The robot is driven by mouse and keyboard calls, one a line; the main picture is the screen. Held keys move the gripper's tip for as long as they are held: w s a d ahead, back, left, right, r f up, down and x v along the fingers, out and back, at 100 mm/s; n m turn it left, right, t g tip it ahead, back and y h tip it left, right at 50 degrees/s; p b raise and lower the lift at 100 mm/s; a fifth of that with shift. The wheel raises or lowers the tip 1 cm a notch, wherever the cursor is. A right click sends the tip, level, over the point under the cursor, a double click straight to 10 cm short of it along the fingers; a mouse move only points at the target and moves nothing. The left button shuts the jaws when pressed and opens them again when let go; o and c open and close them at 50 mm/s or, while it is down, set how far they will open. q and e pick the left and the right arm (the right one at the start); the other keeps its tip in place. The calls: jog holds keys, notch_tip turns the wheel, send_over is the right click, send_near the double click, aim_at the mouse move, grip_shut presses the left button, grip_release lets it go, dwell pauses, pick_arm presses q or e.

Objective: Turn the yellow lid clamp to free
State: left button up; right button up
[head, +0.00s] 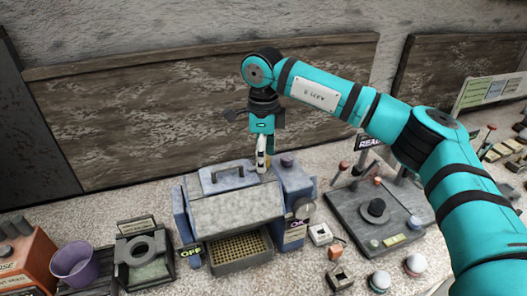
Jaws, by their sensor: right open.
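A blue-grey machine (237,208) with a sloped lid and a handle (228,175) on top stands on the counter in the middle of the head view. My right gripper (263,168) comes down from above at the back right part of its lid. It is open, seen nearly edge-on, with its fingertips close to the lid top. A small yellowish spot shows at the fingertips, where the yellow lid clamp may be, mostly hidden by the fingers. I cannot tell whether they touch it. My left gripper is not in view.
A tray with a perforated yellowish bed (240,246) sits at the machine's front. A dark plate with a knob (376,209) stands to the right. A purple cup (75,263) is at the left. Small parts lie at the front right.

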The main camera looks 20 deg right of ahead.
grip_shut()
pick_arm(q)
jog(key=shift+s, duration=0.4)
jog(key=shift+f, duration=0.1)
